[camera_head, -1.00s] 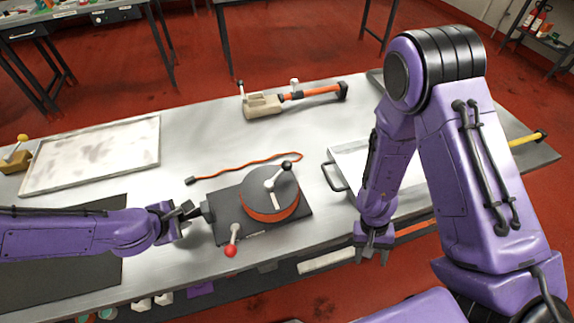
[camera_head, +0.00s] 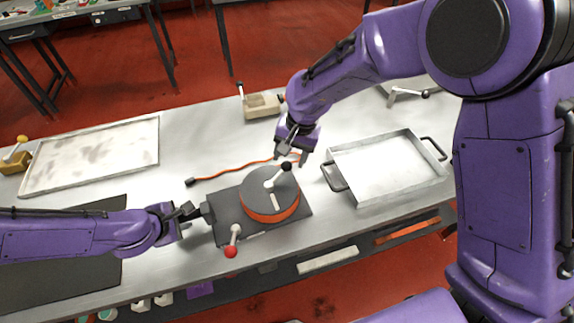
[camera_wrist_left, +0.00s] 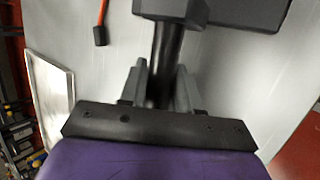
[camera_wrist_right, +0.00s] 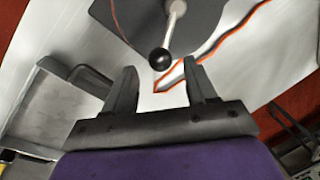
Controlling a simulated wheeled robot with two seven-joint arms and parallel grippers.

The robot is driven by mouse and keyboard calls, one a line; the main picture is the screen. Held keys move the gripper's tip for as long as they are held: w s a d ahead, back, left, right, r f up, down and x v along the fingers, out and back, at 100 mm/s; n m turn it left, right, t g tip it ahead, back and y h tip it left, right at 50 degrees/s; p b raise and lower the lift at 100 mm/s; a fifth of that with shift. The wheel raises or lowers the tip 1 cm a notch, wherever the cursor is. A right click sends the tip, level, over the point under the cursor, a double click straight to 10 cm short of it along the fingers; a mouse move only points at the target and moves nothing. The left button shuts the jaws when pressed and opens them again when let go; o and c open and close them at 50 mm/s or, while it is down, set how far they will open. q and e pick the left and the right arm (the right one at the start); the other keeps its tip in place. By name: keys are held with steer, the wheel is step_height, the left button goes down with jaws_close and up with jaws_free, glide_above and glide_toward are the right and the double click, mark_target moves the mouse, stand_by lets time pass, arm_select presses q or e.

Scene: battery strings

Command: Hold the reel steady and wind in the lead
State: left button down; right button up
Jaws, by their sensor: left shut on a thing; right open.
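The reel (camera_head: 258,194) is a dark drum with an orange band on a dark base plate (camera_head: 232,236). A crank with a black knob (camera_head: 286,166) sits on top, and a red-knobbed lever (camera_head: 231,251) is at the front. The orange lead (camera_head: 232,170) lies on the table behind the reel, with a dark plug (camera_head: 190,182) at its left end. My left gripper (camera_head: 191,213) is shut on the reel base's side handle (camera_wrist_left: 166,62). My right gripper (camera_head: 296,156) is open and empty, just behind the crank knob, which also shows in the right wrist view (camera_wrist_right: 161,59).
A metal tray with handles (camera_head: 388,166) stands right of the reel. A beige tool (camera_head: 262,105) lies behind. A shallow white tray (camera_head: 92,155) and a yellow-knobbed block (camera_head: 14,160) are at left. A dark mat (camera_head: 60,270) lies under my left arm.

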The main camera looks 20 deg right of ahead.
mark_target(288, 162)
steer(key=f, duration=0.5)
steer(key=shift+w+a, duration=0.2)
steer(key=shift+a, duration=0.2)
steer(key=shift+c, duration=0.4)
jaws_close()
steer(key=shift+w, duration=0.1)
